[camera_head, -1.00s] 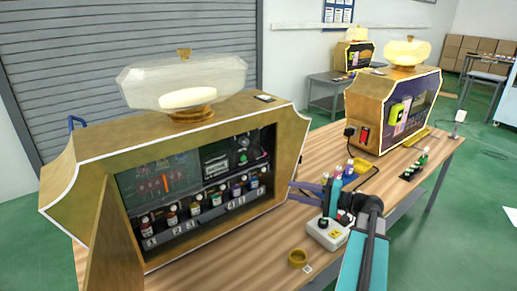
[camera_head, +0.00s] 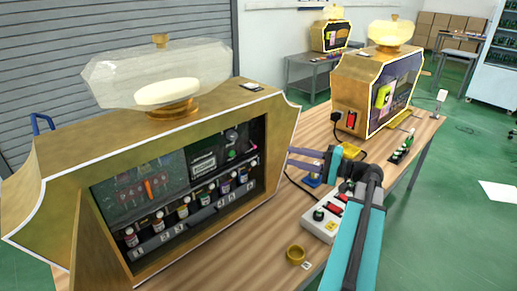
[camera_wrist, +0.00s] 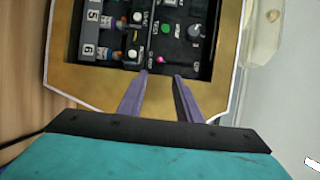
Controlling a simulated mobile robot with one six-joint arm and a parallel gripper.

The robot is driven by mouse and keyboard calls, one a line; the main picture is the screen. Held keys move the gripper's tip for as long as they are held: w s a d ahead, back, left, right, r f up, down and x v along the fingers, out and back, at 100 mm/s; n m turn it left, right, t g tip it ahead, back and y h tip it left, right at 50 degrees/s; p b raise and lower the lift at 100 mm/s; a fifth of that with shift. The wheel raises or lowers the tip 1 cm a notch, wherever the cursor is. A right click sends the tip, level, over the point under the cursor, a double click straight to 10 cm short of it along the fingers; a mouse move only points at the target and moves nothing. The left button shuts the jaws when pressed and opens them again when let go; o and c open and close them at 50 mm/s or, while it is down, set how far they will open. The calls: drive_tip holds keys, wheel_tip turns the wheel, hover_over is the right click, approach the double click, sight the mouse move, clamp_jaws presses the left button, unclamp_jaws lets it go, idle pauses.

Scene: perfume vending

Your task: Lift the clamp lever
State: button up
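A gold, perfume-bottle-shaped machine (camera_head: 70,170) stands open at left, with numbered vials and a dark panel inside. A small pink-tipped lever (camera_head: 254,147) sits at the right of its opening; the tip also shows in the wrist view (camera_wrist: 160,61). I cannot tell for sure that it is the clamp lever. My gripper (camera_head: 289,157) is just outside the machine's right edge, pointing at the opening. In the wrist view my gripper (camera_wrist: 161,74) has two purple fingers apart with nothing between them, and the pink tip lies ahead, between their lines.
A second gold machine (camera_head: 352,95) and small bottles (camera_head: 402,150) stand behind at right. The machine's door (camera_head: 88,240) hangs open at left.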

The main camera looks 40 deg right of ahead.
drive_tip(key=p, duration=0.3)
approach(250, 140)
drive_tip(key=w+a+f, duration=0.2)
drive_tip(key=w+a, duration=0.1)
drive_tip(key=w, duration=0.1)
drive_tip(key=shift+w+a, duration=0.3)
drive_tip(key=shift+w, duration=0.05)
drive_tip(key=shift+c, duration=0.3)
